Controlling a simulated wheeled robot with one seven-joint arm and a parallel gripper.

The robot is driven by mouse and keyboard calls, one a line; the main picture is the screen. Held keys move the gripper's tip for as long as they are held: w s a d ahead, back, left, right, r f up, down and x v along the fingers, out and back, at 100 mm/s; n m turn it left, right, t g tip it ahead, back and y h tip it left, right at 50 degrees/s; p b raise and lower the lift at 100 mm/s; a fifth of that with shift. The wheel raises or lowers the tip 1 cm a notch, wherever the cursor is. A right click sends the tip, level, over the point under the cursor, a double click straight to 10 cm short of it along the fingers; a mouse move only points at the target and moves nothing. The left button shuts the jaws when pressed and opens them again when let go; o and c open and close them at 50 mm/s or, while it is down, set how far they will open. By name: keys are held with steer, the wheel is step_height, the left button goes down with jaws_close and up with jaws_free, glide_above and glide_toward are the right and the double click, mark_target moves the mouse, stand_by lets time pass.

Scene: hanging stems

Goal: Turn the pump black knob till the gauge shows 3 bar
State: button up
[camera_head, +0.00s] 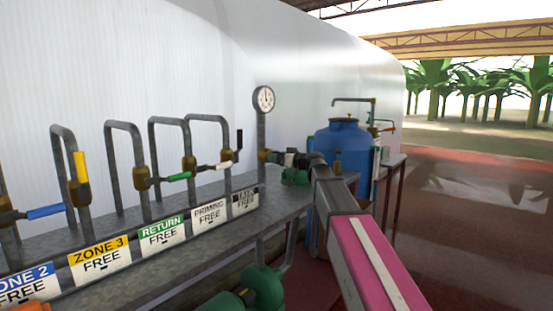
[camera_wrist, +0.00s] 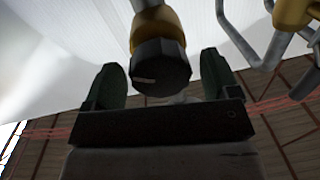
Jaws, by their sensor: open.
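The black knob (camera_wrist: 160,68) with a white pointer line sits on a brass body (camera_wrist: 157,28) in the wrist view. My gripper (camera_wrist: 161,64) is open, with one dark green finger on each side of the knob. A gap shows between the left finger and the knob; the right finger is close, and I cannot tell if it touches. In the head view my gripper (camera_head: 294,166) is at the far end of the pipe bench, and it largely hides the knob. The round white gauge (camera_head: 263,99) stands on a pipe above; its needle is too small to read.
A row of bent pipes with coloured valve levers, such as a green lever (camera_head: 179,177) and a blue lever (camera_head: 46,211), stands left along the bench (camera_head: 190,245). Label plates run along its front. A blue tank (camera_head: 342,143) stands behind my arm. The red floor (camera_head: 470,210) at right is clear.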

steer(key=shift+w+a, duration=0.25)
steer(key=shift+a, duration=0.2)
steer(key=c, duration=0.9)
steer(key=shift+m, duration=1.1)
steer(key=o, duration=0.9)
steer(key=v, duration=1)
steer(key=shift+s+d, duration=0.25)
steer(key=shift+d, duration=0.1)
